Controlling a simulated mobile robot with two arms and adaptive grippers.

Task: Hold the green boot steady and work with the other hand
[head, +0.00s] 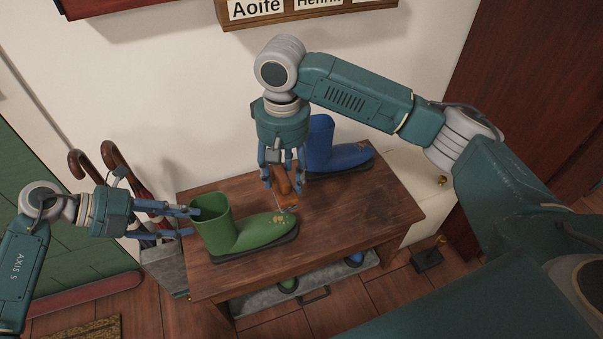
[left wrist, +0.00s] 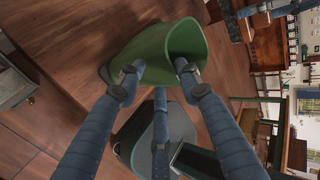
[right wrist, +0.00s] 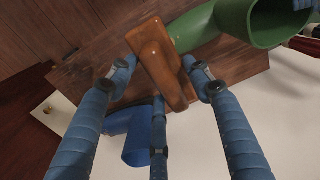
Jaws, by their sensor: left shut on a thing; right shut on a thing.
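The green boot (head: 239,230) stands upright on the wooden bench, its toe pointing right, with a tan muddy patch on the toe. My left gripper (head: 194,211) is shut on the boot's shaft at the left; the left wrist view shows its fingers around the green shaft (left wrist: 160,57). My right gripper (head: 280,168) points down above the bench and is shut on a brown wooden brush (head: 282,184). The right wrist view shows the brush (right wrist: 160,65) between the fingers, close to the boot. Its bristles are not clear to see.
A blue boot (head: 335,152) stands behind on the bench (head: 350,220). An umbrella stand (head: 165,262) with umbrellas is left of the bench. A grey tray (head: 310,283) with boots lies beneath. A white cabinet (head: 422,180) is to the right. The bench's front right is clear.

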